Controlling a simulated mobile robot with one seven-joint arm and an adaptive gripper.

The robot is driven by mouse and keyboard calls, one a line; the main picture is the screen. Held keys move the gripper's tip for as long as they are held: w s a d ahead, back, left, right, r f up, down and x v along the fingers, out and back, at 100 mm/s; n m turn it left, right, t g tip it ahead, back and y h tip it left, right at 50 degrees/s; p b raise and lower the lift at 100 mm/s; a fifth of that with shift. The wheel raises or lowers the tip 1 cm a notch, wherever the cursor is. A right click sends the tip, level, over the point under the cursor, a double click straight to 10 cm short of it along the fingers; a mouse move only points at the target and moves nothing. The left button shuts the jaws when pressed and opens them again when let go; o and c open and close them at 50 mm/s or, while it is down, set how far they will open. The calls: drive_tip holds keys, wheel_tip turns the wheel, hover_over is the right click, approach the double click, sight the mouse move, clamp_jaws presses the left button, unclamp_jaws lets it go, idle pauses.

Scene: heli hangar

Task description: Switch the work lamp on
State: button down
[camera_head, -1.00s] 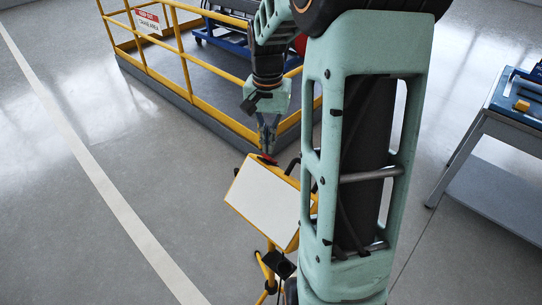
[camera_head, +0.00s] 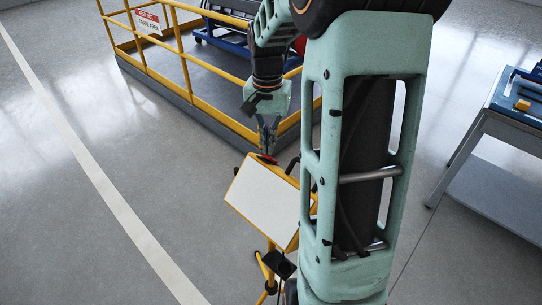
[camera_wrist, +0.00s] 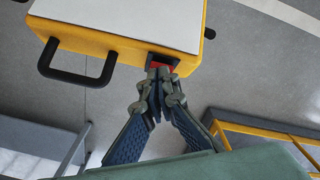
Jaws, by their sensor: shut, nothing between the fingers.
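The work lamp (camera_head: 262,200) has a yellow housing with a white panel and stands on a yellow stand in the head view. Its housing and black handle also show at the top of the wrist view (camera_wrist: 130,45). A red switch (camera_wrist: 160,66) in a dark frame sits on the housing's edge; a bit of red also shows in the head view (camera_head: 268,158). My gripper (camera_wrist: 160,74) is shut and empty, its fingertips right at the red switch and partly covering it. I cannot tell whether they touch it. The panel looks plain white; whether it is lit is unclear.
A platform with a yellow railing (camera_head: 180,45) and a red-and-white sign (camera_head: 147,20) stands behind my gripper. A workbench (camera_head: 515,105) with a yellow item is at the right. The grey floor at the left, with a white line, is clear.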

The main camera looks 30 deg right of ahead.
drive_tip(key=shift+f, duration=0.35)
drive_tip(key=shift+r, duration=0.1)
wheel_tip(320, 180, up, 7)
drive_tip(key=p, duration=0.5)
idle(0.4)
idle(0.3)
